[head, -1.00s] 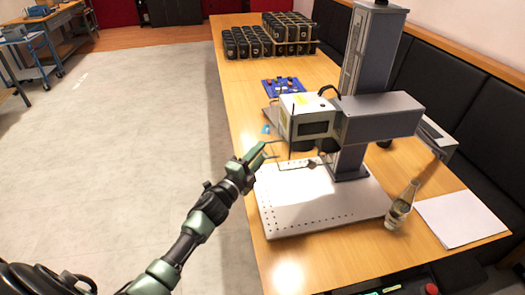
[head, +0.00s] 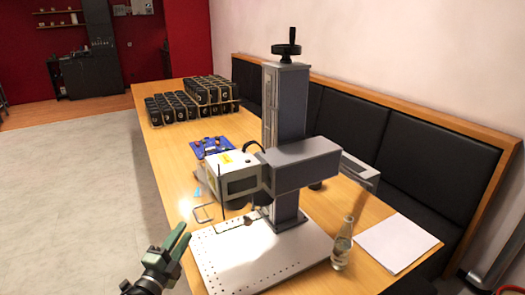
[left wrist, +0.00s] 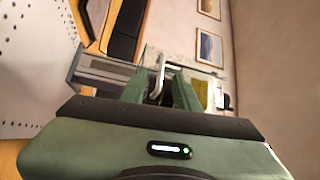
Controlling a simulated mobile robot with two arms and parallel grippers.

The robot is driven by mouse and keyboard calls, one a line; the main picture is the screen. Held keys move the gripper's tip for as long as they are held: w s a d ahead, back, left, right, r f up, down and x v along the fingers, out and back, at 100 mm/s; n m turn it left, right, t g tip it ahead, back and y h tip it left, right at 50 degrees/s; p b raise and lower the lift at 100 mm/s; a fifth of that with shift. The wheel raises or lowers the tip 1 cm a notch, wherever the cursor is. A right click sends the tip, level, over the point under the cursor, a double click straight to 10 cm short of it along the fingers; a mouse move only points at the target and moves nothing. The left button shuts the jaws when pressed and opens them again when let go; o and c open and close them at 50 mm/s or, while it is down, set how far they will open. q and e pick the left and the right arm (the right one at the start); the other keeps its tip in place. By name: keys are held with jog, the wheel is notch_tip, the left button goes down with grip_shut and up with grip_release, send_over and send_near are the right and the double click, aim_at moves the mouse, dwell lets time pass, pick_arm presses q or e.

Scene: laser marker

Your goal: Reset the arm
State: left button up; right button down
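The laser marker has a grey upright column (head: 285,100) with a hand wheel on top, a white head box (head: 233,176) on a horizontal grey arm (head: 300,163), and a white perforated base plate (head: 255,258). My left gripper (head: 184,233) is at the left edge of the base plate in the head view, clear of the marker head. Its two green fingers are apart. In the left wrist view the fingers (left wrist: 160,92) also show a gap, with a silver bent bar behind it; I cannot tell any contact.
A clear glass bottle (head: 342,243) and a white paper sheet (head: 396,243) are at the right. Racks of black containers (head: 180,108) and a blue board (head: 212,147) are farther back on the wooden table (head: 158,135). A black padded bench runs along the wall. The floor at left is free.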

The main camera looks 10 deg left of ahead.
pick_arm(q)
jog(key=s+f+n+g+y, duration=0.5)
jog(key=s+f+n, duration=0.2)
jog(key=s+n, duration=0.15)
jog(key=s+d+f+n+g+h, duration=0.1)
jog(key=s+d+f+n+g, duration=0.2)
jog(key=s, duration=0.5)
jog(key=s+d+f+n+g+h, duration=0.15)
jog(key=s+d+g, duration=0.25)
jog(key=s, duration=0.4)
jog(key=s+d+f+n+g+h, duration=0.1)
jog(key=s+d+f+n+g, duration=0.2)
jog(key=s, duration=0.5)
notch_tip(320, 180, down, 26)
jog(key=s+d+g, duration=0.1)
jog(key=s+g, duration=0.1)
jog(key=s+a+f+g, duration=0.1)
jog(key=s+a+f, duration=0.1)
jog(key=s+f, duration=1.3)
jog(key=shift+s+a+f+m, duration=0.3)
jog(key=shift+s+a+m, duration=0.1)
jog(key=shift+s, duration=0.6)
jog(key=shift+y, duration=0.25)
